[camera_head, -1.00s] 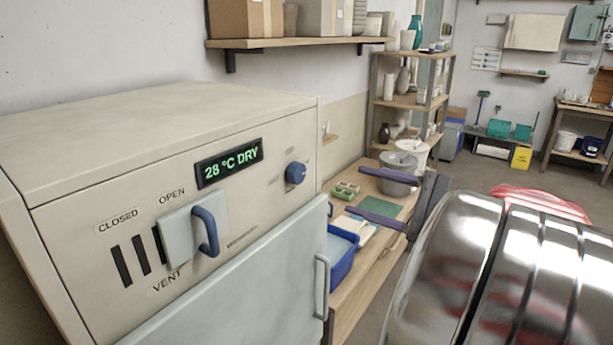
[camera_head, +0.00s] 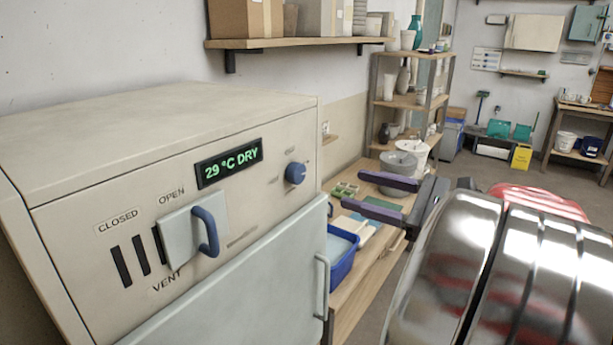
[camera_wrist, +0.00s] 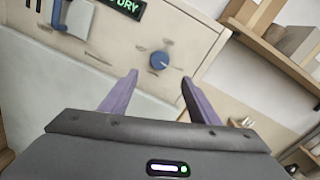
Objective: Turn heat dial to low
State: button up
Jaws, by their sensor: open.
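The heat dial (camera_head: 296,173) is a round blue knob on the front panel of the cream drying cabinet (camera_head: 120,240), right of the green display (camera_head: 229,163) that reads 29 °C DRY. Small labels around the dial are too blurred to read. My gripper (camera_head: 376,196) is open and empty, its purple fingers to the right of the dial and apart from it. In the wrist view the dial (camera_wrist: 160,60) shows ahead, beyond and between the two fingertips (camera_wrist: 158,78). A pale pointer mark shows on the dial there.
A blue vent handle (camera_head: 206,232) sticks out of the panel at left. The cabinet door has a pale bar handle (camera_head: 322,287). A wooden bench (camera_head: 352,289) with a blue tub (camera_head: 342,257) and grey bucket (camera_head: 398,166) lies beside it. A shelf with boxes (camera_head: 300,43) hangs above.

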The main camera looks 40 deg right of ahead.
aim_at(301, 175)
jog(key=shift+x, duration=6.7)
jog(key=shift+c, duration=0.3)
jog(key=c, duration=1)
jog(key=shift+n, duration=0.9)
